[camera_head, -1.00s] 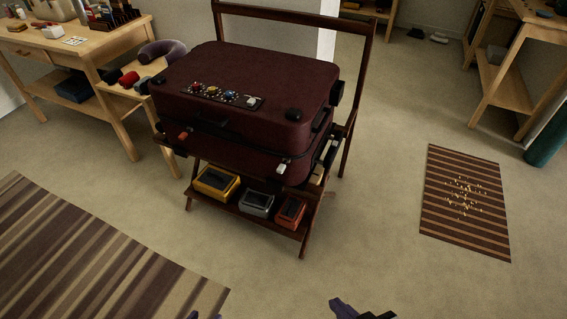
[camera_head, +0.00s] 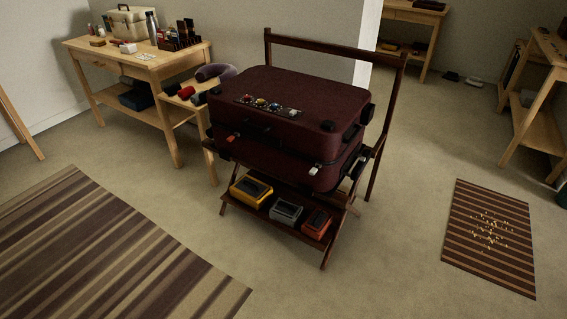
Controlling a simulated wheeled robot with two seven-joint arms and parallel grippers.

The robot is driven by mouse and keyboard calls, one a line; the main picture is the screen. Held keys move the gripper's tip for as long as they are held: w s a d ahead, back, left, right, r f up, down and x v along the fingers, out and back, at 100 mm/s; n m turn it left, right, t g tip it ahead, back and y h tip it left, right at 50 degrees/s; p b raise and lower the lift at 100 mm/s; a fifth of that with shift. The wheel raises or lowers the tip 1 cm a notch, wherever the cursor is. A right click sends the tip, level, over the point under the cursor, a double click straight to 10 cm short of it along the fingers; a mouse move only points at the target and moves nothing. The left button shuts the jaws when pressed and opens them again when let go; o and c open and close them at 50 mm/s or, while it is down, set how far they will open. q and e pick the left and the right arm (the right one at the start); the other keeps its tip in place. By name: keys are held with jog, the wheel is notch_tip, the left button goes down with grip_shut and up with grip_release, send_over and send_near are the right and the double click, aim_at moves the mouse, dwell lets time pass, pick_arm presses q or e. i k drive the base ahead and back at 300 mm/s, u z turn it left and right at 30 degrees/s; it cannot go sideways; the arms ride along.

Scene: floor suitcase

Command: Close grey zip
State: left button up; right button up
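A dark maroon suitcase (camera_head: 265,83) lies flat on a dark wooden rack (camera_head: 337,51), with its lid down over the lower half. A light grey zip pull (camera_head: 314,170) sits on the seam near the front right corner. A red zip pull (camera_head: 231,138) sits on the seam towards the front left. How far each zip is run along the seam is too small to tell. Neither of my grippers is in view.
Yellow (camera_head: 251,190), grey (camera_head: 286,211) and orange (camera_head: 317,223) boxes sit on the rack's lower shelf. A wooden table (camera_head: 140,62) with several items stands at the left. Striped rugs lie left (camera_head: 100,250) and right (camera_head: 490,236). Floor in front is clear.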

aim_at(314, 170)
jog(key=u, duration=0.25)
jog(key=i, duration=0.95)
jog(key=z, duration=0.3)
